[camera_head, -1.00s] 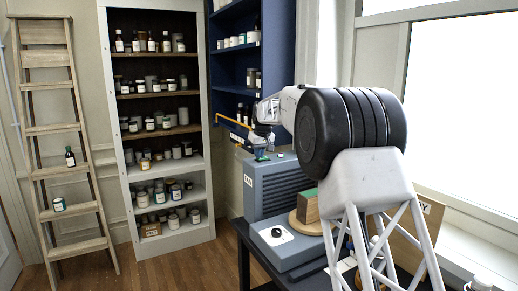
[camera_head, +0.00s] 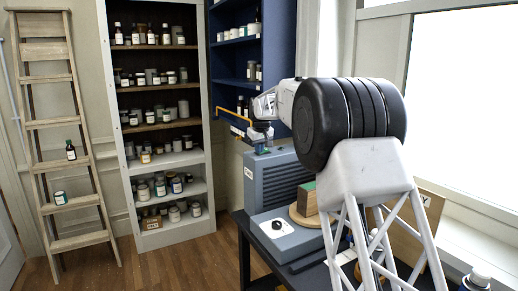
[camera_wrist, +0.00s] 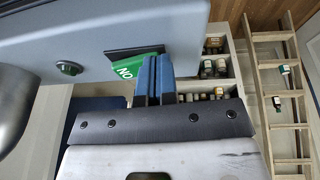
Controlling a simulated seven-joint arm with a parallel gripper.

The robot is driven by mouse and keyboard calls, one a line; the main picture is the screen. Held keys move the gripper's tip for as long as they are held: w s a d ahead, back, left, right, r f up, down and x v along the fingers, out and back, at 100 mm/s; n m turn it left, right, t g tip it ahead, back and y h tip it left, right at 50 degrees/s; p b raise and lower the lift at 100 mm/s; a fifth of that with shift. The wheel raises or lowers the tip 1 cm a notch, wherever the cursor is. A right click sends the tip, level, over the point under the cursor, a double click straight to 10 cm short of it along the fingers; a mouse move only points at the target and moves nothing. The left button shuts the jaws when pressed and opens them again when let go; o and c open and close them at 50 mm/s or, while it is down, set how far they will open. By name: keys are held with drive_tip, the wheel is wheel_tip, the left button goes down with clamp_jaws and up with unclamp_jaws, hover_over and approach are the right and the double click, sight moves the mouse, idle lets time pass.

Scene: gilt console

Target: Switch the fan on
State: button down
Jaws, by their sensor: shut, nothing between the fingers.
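The fan (camera_head: 290,185) is a blue-grey louvred box on the dark table, behind a smaller grey unit. Its top casing (camera_wrist: 110,30) fills the upper left of the wrist view. My gripper (camera_head: 262,148) is over the fan's top at the switch. In the wrist view its blue fingers (camera_wrist: 155,75) are together and empty, at the switch's edge and partly covering it. I cannot tell whether they touch it.
A grey box with a black knob (camera_head: 277,226) stands in front of the fan. A wooden block with a green top (camera_head: 307,198) sits on a round wooden base beside it. Shelves of jars (camera_head: 160,130) and a ladder (camera_head: 70,130) stand to the left. A window is at right.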

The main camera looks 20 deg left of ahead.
drive_tip(key=shift+r, duration=0.2)
drive_tip(key=shift+r, duration=0.5)
drive_tip(key=shift+r, duration=0.1)
drive_tip(key=shift+s+a+r, duration=0.1)
drive_tip(key=shift+r, duration=0.65)
drive_tip(key=a+v, duration=0.2)
drive_tip(key=v, duration=1)
drive_tip(key=shift+s+d+r, duration=0.2)
drive_tip(key=shift+s, duration=0.15)
